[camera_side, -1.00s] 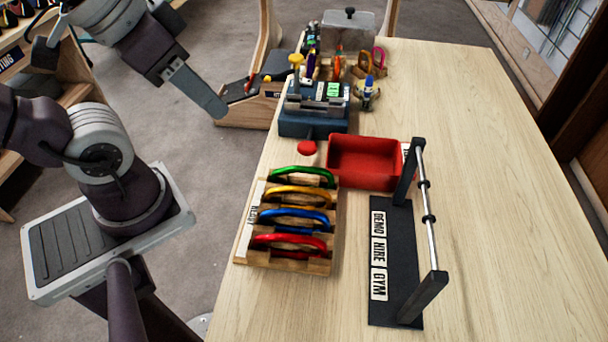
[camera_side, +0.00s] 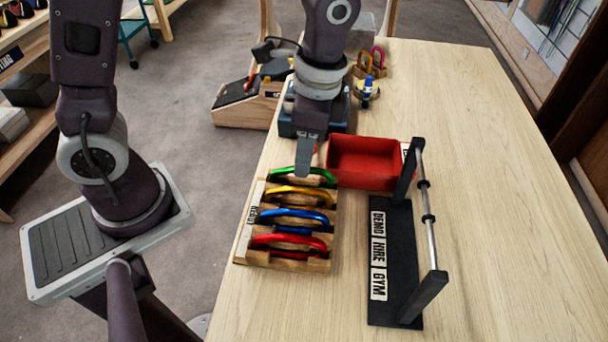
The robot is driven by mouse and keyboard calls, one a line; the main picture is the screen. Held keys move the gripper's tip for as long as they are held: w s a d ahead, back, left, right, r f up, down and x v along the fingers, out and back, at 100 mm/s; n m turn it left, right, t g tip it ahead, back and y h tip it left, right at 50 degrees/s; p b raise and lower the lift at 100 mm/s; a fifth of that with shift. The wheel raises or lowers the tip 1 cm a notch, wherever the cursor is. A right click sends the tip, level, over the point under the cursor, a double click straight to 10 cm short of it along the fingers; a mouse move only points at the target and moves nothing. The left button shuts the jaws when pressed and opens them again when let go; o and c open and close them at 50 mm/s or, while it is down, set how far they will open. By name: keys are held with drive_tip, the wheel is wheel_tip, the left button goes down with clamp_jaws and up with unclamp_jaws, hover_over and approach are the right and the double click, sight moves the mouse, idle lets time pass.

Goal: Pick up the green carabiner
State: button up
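The green carabiner (camera_side: 318,172) sits in the far slot of a wooden rack (camera_side: 246,238) on the table. Yellow (camera_side: 297,190), blue (camera_side: 293,213) and red (camera_side: 290,240) carabiners stand in the slots nearer the camera. My gripper (camera_side: 303,170) points down at the green carabiner, its tip overlapping the carabiner's left-middle part in this view. The finger hides part of the green carabiner. I cannot tell whether it touches it. Only one finger shows clearly, so the opening cannot be judged.
A red tray (camera_side: 366,181) stands just right of the rack's far end. A black stand with a metal bar (camera_side: 427,205) is to the right. A blue-based device (camera_side: 286,124) is behind my gripper. The table's right side (camera_side: 500,220) is clear.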

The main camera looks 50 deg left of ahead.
drive_tip(key=f, duration=0.4)
drive_tip(key=shift+s+a, duration=0.1)
drive_tip(key=shift+s, duration=0.15)
clamp_jaws()
idle(1.0)
